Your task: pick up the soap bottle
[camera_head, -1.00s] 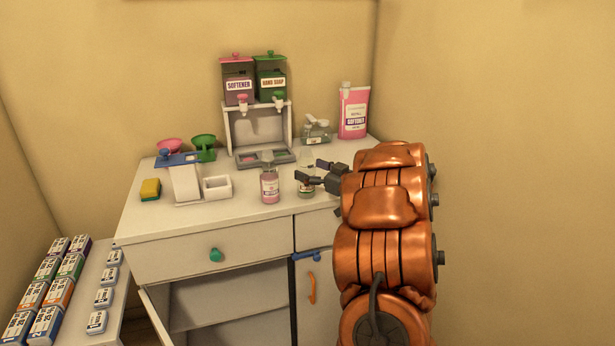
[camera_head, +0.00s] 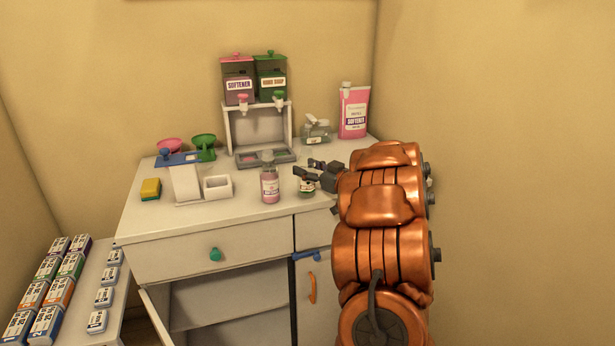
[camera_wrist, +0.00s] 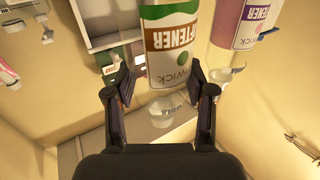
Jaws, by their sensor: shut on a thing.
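A small clear bottle with a green and white label (camera_head: 306,187) stands near the front of the white counter. My gripper (camera_head: 307,169) is around its upper part, a finger on each side. In the wrist view my gripper (camera_wrist: 158,80) is shut on this green-labelled bottle (camera_wrist: 170,42), which appears upside down there; part of its label reads "FTENER". Its clear cap (camera_wrist: 165,110) shows between the fingers. A pink bottle with a purple-lettered label (camera_head: 270,188) stands just to the left, apart from my gripper; it also shows in the wrist view (camera_wrist: 240,25).
Dispensers (camera_head: 255,80) labelled softener and hand soap stand on a rack behind. A pink refill jug (camera_head: 353,112) and a clear container (camera_head: 316,131) are at the back right. Counter (camera_head: 225,222) front is clear.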

